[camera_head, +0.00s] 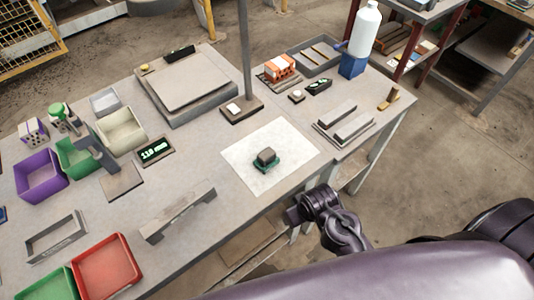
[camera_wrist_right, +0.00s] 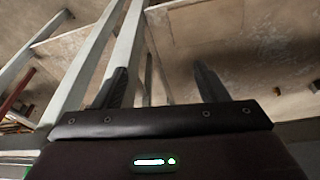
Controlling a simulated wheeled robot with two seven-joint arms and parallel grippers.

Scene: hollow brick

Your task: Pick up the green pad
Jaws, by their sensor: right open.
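The green pad (camera_head: 257,170) lies on a pale square sheet (camera_head: 290,135) near the front right of the table in the head view. A dark grey block (camera_head: 266,155) sits on top of the pad and covers its middle, so mostly the pad's green edges show. My right gripper (camera_wrist_right: 165,85) shows in the right wrist view with its two dark fingers wide apart and nothing between them. The pad is not visible in that view. My purple arm shows in front of the table's edge in the head view, apart from the pad. My left gripper is not in view.
The grey table (camera_head: 215,160) has bare room around the sheet. A grey handled bar (camera_head: 178,215) stands to its left and a post base (camera_head: 240,109) behind it. Two grey bars on a tray (camera_head: 343,122) lie to its right. Colored bins, including a red one (camera_head: 105,268), fill the left.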

